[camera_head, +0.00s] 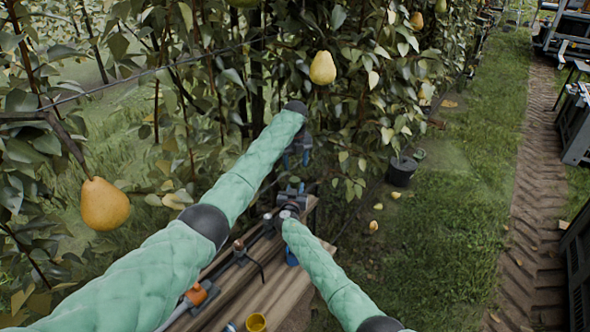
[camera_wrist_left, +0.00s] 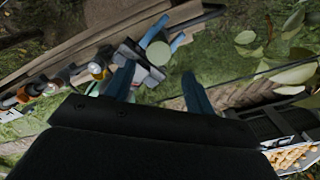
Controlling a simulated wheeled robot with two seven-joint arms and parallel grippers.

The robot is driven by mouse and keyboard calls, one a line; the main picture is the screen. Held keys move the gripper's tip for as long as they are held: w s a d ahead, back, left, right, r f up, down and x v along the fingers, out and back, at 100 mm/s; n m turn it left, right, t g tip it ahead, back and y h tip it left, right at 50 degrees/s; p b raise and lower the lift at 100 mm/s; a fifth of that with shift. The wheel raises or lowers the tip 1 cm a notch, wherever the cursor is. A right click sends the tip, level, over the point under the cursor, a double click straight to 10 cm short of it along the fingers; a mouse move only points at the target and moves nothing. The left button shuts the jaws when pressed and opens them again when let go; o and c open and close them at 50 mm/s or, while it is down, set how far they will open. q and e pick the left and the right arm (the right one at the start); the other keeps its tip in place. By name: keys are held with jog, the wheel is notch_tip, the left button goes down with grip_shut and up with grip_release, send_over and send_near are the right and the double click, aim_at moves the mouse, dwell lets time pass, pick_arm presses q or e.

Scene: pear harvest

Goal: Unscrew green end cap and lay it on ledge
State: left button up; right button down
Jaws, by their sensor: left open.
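My left gripper (camera_head: 298,157) hangs above the far end of the wooden ledge in the head view. Its two blue fingers (camera_wrist_left: 160,92) are spread apart and empty in the left wrist view. A pale green round face (camera_wrist_left: 158,53), which looks like the green end cap, lies just beyond the gap between them, apart from both. My right arm's end (camera_head: 290,212) is at the ledge's far end, below the left gripper. Blue pieces beside the round face may be right gripper fingers; their hold is unclear.
The wooden ledge (camera_head: 272,297) carries a dark pipe with fittings, an orange part (camera_head: 196,294) and a yellow cup (camera_head: 256,322). Foliage with pears (camera_head: 322,68) stands close behind the arms. A black pot (camera_head: 401,170) stands right of them. Grass at right is open.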

aim_at(295, 179)
pick_arm(q)
jog(key=shift+a+m, duration=0.1)
jog(key=shift+m, duration=0.9)
jog(key=shift+f, duration=4)
